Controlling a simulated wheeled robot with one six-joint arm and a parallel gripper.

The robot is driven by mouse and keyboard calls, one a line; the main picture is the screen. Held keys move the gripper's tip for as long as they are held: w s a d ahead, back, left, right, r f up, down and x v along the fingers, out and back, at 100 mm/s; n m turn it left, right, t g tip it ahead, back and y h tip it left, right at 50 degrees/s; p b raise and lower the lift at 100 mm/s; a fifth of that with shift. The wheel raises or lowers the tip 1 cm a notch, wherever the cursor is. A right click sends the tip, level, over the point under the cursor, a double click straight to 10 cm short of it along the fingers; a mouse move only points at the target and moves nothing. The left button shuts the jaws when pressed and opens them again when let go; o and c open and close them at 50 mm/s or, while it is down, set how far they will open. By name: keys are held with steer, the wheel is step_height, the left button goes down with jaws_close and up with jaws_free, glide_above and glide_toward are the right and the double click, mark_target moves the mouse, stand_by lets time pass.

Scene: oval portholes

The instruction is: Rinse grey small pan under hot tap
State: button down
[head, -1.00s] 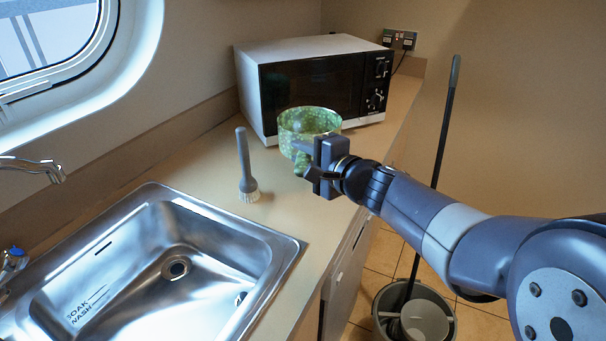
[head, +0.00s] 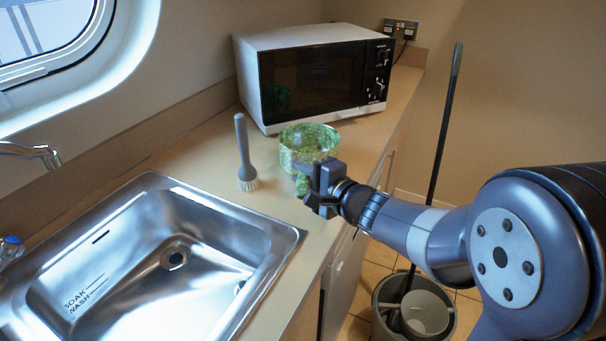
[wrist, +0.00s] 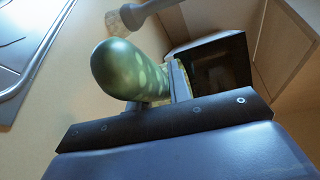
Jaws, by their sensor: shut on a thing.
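A small pan (head: 308,140) with a mottled green surface, not grey, is over the worktop in front of the microwave. My gripper (head: 322,185) is shut on its green handle, which points toward the camera in the wrist view (wrist: 128,72). The pan looks level; I cannot tell if it touches the worktop. A chrome tap spout (head: 35,152) reaches over the left side of the steel sink (head: 215,200). A blue-topped tap knob (head: 11,245) is at the left edge. No hot tap knob shows, and no water is visible.
A black-fronted microwave (head: 310,80) stands behind the pan. A mop bucket (head: 412,305) with a mop stands on the floor at right. The sink basin is empty.

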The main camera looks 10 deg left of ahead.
steer(key=c, duration=1.3)
jaws_free()
steer(key=v, duration=1.2)
